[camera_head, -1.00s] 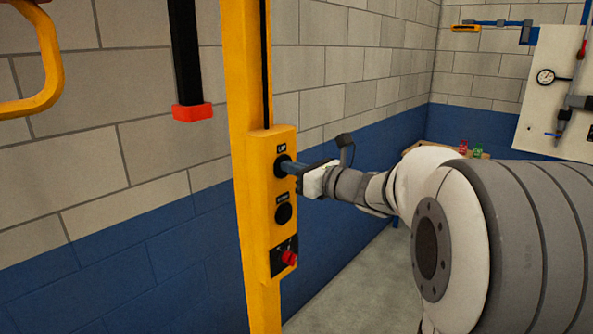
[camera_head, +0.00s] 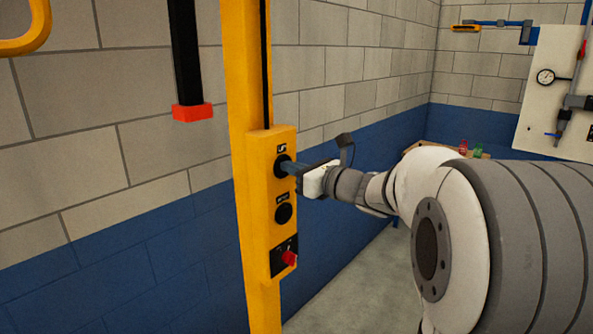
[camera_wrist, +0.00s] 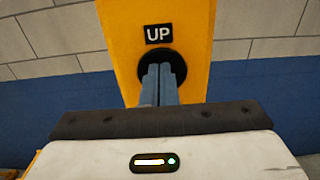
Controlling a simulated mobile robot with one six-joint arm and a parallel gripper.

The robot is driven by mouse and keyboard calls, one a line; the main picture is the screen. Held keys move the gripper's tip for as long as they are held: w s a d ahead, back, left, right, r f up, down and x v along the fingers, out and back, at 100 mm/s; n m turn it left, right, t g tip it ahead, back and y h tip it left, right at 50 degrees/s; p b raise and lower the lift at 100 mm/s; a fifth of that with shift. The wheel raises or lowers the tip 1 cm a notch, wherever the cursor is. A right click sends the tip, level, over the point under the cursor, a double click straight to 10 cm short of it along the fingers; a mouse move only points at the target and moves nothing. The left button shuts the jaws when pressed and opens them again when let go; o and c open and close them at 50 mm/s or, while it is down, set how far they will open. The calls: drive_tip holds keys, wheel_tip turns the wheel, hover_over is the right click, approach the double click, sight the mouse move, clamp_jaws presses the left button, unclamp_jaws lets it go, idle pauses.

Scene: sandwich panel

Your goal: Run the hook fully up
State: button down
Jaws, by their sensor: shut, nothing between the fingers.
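A yellow control box (camera_head: 262,230) sits on a yellow post. Its upper black button (camera_head: 281,166) is labelled UP, and the label (camera_wrist: 159,34) reads clearly in the wrist view. My gripper (camera_head: 285,165) is shut and empty, with its fingertips at the UP button; in the wrist view the two fingers (camera_wrist: 159,72) lie together over the button's middle and hide part of it. They appear to touch it. The yellow hook (camera_head: 28,42) shows only in part at the top left, cut off by the picture's edge.
A lower black button (camera_head: 283,214) and a red knob (camera_head: 289,258) are on the same box. A black bar with a red end (camera_head: 192,112) hangs left of the post. A pale panel with a gauge (camera_head: 545,77) stands at the back right.

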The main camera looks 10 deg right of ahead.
drive_tip(key=shift+r, duration=0.1)
drive_tip(key=b+v, duration=0.2)
drive_tip(key=v, duration=1.2)
drive_tip(key=shift+b, duration=0.3)
drive_tip(key=shift+s, duration=0.1)
